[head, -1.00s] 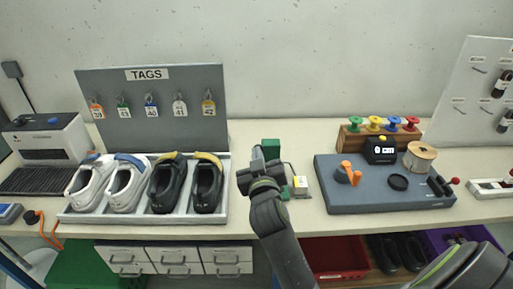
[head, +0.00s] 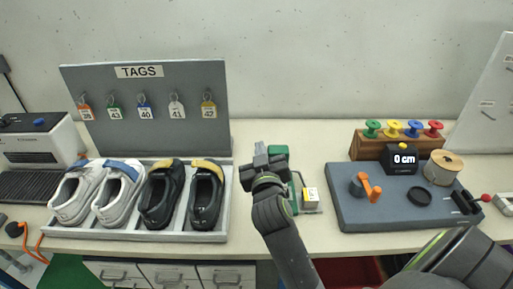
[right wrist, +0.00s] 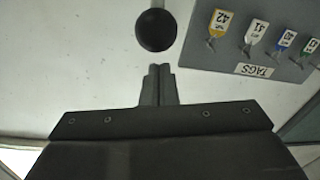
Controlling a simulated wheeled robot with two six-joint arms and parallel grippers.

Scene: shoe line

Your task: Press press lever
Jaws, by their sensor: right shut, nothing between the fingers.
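A green press (head: 278,152) stands on the bench, mostly hidden behind my right gripper (head: 262,160) in the head view. A yellow and white block (head: 310,196) sits at its right side. In the right wrist view a round black knob (right wrist: 156,30), apparently the press lever's, lies just beyond my shut, empty fingers (right wrist: 158,72). I see a gap between knob and fingertips in that picture; depth is hard to judge. The lever's arm is hidden in the head view. My left gripper is not in view.
A tray (head: 130,233) of shoes stands left of the gripper, before a TAGS board (head: 150,88). A grey-blue station (head: 400,215) with an orange-handled part, a display and a spool (head: 443,167) lies right. A spool rack (head: 375,146) stands behind it.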

